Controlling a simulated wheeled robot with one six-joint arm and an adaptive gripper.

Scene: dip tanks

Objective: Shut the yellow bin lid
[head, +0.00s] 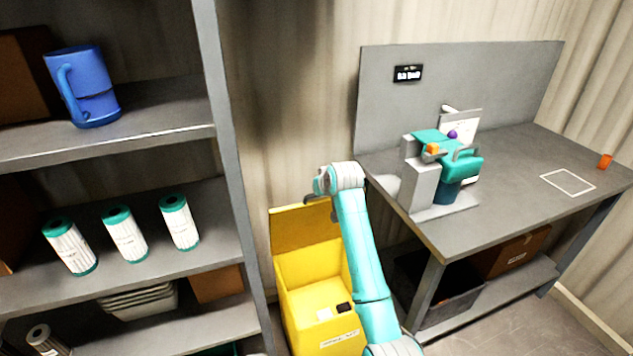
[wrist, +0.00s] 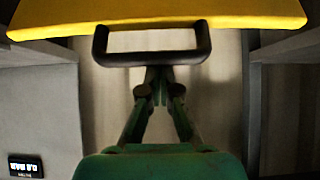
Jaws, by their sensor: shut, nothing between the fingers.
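The yellow bin (head: 315,290) stands on the floor between the shelf rack and the workbench. Its yellow lid (head: 300,228) is open, raised up at the back of the bin near the wall. In the wrist view the lid (wrist: 230,15) crosses the top, with a dark handle (wrist: 152,58) on its edge. My gripper (wrist: 158,73) is shut and empty, its tips close to the handle's bar; I cannot tell whether they touch. In the head view my wrist is at the lid's upper right, and the fingers are hard to make out.
A grey shelf rack (head: 236,170) with a blue mug (head: 88,88) and white-and-green cartridges (head: 125,233) stands left of the bin. A workbench (head: 500,200) stands to the right, carrying a teal-and-grey device (head: 425,180). A dark crate (head: 450,300) sits below it.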

